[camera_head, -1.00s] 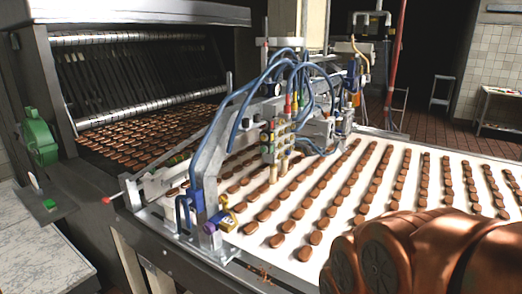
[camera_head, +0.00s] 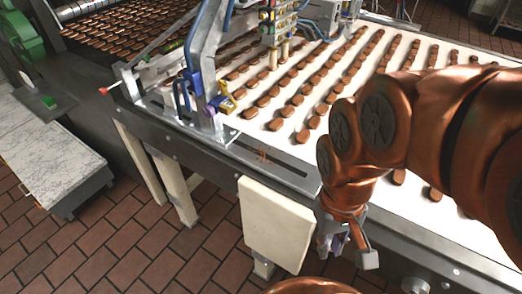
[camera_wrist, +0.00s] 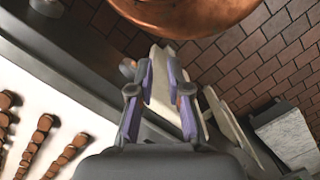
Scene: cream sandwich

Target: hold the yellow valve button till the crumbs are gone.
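A small yellow part (camera_head: 227,103), which looks like the valve button, sits on the conveyor's near edge at the foot of the blue-hosed frame, beside a purple part. Brown crumbs (camera_head: 263,155) lie on the metal edge at a dark slot, right of and below the yellow part. My gripper (camera_head: 348,250) hangs at the lower right, just outside the conveyor's front side, well away from the yellow part and the crumbs. In the wrist view its two purple-lined fingers (camera_wrist: 160,85) stand apart with nothing between them. The yellow part is not visible there.
The white belt (camera_head: 250,128) carries rows of brown biscuits. A cream panel (camera_head: 275,225) hangs on the conveyor's front. A marble-topped bench (camera_head: 45,150) stands at the left. The tiled floor (camera_head: 120,250) in front is clear.

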